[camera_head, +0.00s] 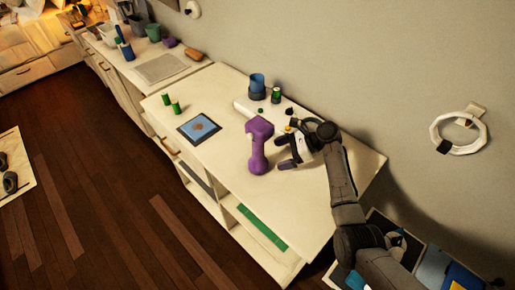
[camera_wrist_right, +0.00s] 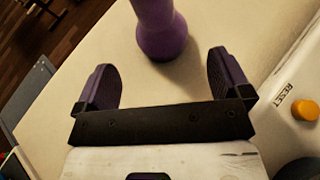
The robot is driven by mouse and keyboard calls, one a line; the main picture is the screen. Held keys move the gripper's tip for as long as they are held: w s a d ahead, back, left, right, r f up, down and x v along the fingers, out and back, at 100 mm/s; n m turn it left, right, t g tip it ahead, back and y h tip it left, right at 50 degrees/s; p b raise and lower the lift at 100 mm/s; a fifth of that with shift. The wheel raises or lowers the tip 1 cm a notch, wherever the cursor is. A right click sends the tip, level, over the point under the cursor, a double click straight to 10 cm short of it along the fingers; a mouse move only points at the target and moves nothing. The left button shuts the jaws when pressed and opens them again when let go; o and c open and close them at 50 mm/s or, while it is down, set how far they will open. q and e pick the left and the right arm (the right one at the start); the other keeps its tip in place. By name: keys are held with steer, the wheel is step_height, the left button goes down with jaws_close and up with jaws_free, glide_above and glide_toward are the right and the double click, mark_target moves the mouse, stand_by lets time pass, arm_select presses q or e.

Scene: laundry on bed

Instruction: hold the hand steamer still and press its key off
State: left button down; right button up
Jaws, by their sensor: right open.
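The purple hand steamer (camera_head: 259,149) stands upright on the pale tabletop, with a wide head on top and a narrower handle below. Its lower part also shows in the right wrist view (camera_wrist_right: 162,32), beyond the fingertips and roughly between them. I cannot make out its key in either view. My right gripper (camera_head: 284,151) is just right of the steamer, with its purple-padded fingers apart and nothing between them. The wrist view shows the same open gripper (camera_wrist_right: 162,65), with a gap to the steamer. My left gripper is not in view.
A blue cup (camera_head: 257,83) stands at the back. A white panel with an orange RESET button (camera_wrist_right: 303,109) is close to the right finger. The table front is clear.

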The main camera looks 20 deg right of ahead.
mark_target(266, 159)
steer(key=b+x, duration=0.3)
steer(key=x, duration=0.1)
steer(key=shift+d+f, duration=0.1)
steer(key=shift+f, duration=0.1)
steer(key=shift+w+a+f+p, duration=0.15)
steer(key=shift+a+p, duration=0.15)
steer(key=shift+a, duration=0.25)
steer(key=shift+w+a+f+p, duration=0.15)
steer(key=shift+a+p, duration=0.1)
steer(key=shift+a, duration=0.3)
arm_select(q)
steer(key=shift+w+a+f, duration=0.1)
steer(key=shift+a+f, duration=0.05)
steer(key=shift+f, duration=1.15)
arm_select(e)
steer(key=shift+x, duration=0.85)
steer(key=c, duration=0.6)
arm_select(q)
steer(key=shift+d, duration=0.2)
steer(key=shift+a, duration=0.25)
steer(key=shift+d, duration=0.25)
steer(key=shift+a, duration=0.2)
